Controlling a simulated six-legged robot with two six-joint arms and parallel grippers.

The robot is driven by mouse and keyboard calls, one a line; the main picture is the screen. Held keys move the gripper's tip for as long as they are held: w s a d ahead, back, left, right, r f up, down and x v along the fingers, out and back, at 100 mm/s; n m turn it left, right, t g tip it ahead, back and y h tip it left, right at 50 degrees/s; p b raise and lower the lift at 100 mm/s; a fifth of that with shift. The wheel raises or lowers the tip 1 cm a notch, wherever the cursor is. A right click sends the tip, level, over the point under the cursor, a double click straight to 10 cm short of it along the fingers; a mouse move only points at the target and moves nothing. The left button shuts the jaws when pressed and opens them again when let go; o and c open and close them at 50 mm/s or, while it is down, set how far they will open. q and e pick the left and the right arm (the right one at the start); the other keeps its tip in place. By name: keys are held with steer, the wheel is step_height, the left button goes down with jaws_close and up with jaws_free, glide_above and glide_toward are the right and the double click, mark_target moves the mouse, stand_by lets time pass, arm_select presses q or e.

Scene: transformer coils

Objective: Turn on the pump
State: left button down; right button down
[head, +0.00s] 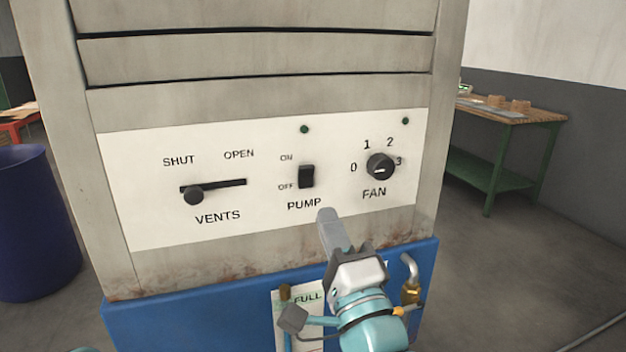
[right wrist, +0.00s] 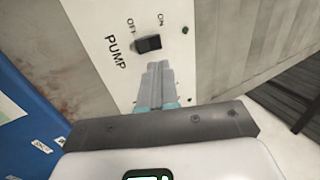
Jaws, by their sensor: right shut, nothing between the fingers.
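The black pump switch (head: 306,177) sits on a white panel (head: 265,220) between the labels ON above and OFF below. Which way it is set is hard to tell. A small dark green lamp (head: 304,129) is above it. My right gripper (head: 328,216) is shut and empty, its fingertips below and slightly right of the switch, near the PUMP label. In the right wrist view the shut fingers (right wrist: 160,68) point toward the switch (right wrist: 148,44), with a small gap showing between them. My left gripper is not in view.
Left of the switch is the vents slider (head: 193,195), at the SHUT end. Right of it is the fan knob (head: 380,166). A blue tank (head: 190,315) with a brass fitting (head: 411,292) lies below the panel. A green workbench (head: 497,145) stands at right.

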mark_target(308, 170)
steer(key=p+x, duration=0.1)
steer(key=x, duration=0.7)
steer(key=shift+w+r, duration=0.1)
steer(key=shift+w, duration=0.05)
steer(key=shift+w+r+p, duration=0.15)
steer(key=shift+r+p, duration=0.3)
steer(key=shift+p, duration=0.25)
steer(key=shift+f+g, duration=0.2)
steer(key=shift+g, duration=0.1)
steer(key=shift+f, duration=0.15)
steer(key=b+v, duration=0.2)
steer(key=v, duration=1.4)
steer(key=shift+b, duration=0.3)
